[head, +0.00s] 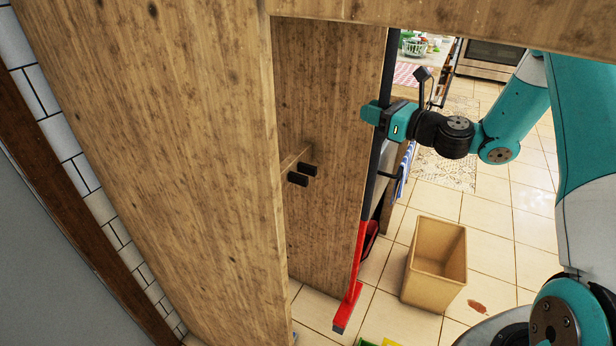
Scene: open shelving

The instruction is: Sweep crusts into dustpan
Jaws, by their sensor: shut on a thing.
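A broom (359,250) stands nearly upright beside the wooden panel, with a long dark handle, a red lower shaft and a red head with a dark end near the floor. My gripper (381,117) is shut on the upper, dark part of its handle, reaching in from the right. A red and black object (370,239) shows partly behind the shaft; I cannot tell if it is the dustpan. A small reddish-brown patch (478,306) lies on the tiles at lower right; I cannot tell if it is the crusts.
A tan open bin (420,288) stands on the floor right of the broom. Green and yellow items (395,341) show at the bottom edge. Tiled floor (480,225) is open beyond the bin.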

